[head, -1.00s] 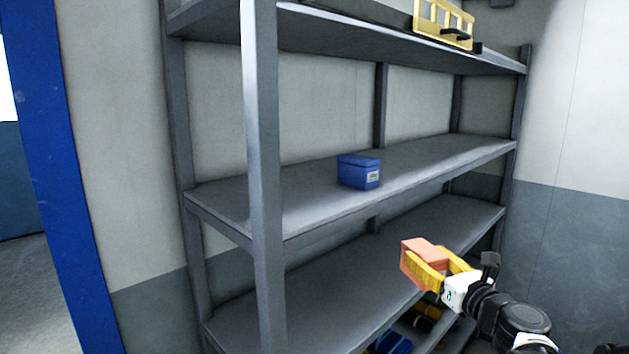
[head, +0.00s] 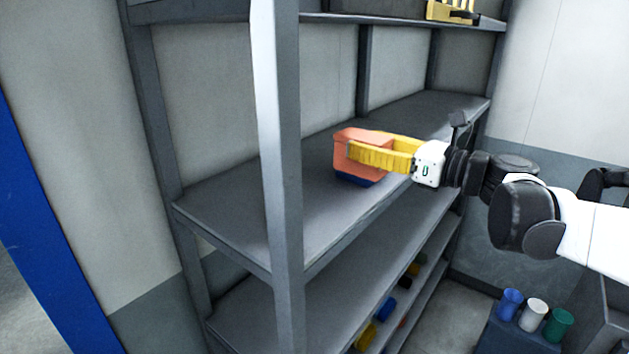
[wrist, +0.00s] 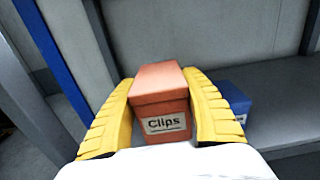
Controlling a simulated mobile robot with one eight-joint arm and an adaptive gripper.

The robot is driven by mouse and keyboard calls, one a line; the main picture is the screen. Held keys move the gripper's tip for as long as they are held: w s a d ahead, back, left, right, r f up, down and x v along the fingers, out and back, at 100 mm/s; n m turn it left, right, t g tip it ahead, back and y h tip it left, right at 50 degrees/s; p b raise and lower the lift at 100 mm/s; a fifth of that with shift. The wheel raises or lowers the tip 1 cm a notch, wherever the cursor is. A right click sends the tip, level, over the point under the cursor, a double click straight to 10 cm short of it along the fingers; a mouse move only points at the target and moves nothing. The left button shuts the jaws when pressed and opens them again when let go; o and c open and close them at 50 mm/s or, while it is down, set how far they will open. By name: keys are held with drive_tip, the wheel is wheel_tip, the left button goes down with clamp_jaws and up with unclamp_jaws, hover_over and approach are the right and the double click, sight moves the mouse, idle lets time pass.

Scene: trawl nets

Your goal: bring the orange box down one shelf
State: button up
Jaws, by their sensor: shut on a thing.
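The orange box (head: 352,137) is in my gripper (head: 362,152), whose yellow fingers are shut on its two sides. In the wrist view the orange box (wrist: 160,85), with a "Clips" label, sits between both fingers. In the head view it is at the height of the shelf (head: 240,215) with the blue box, and covers most of that box. I cannot tell whether it touches the blue box. The blue box (head: 350,181) shows only its lower part in the head view. In the wrist view the blue box (wrist: 237,108) stands behind and right of the orange box.
A grey upright post (head: 277,150) stands left of my gripper. The shelf below (head: 300,300) shows bare grey surface. Several small coloured things (head: 388,308) lie lower down. A yellow thing (head: 452,12) is on the top shelf. Three cups, one blue (head: 509,303), stand at lower right.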

drive_tip(key=a+f, duration=0.2)
drive_tip(key=a, duration=0.1)
drive_tip(key=w+a+f, duration=0.1)
drive_tip(key=a, duration=0.1)
drive_tip(key=w+a+f, duration=0.1)
drive_tip(key=a+f, duration=0.1)
drive_tip(key=a, duration=0.1)
drive_tip(key=shift+w+a+f, duration=0.25)
drive_tip(key=shift+a+f, duration=0.05)
drive_tip(key=shift+f, duration=0.05)
wheel_tip(320, 180, down, 4)
drive_tip(key=shift+r, duration=0.15)
drive_tip(key=o, duration=1.4)
drive_tip(key=shift+c, duration=0.2)
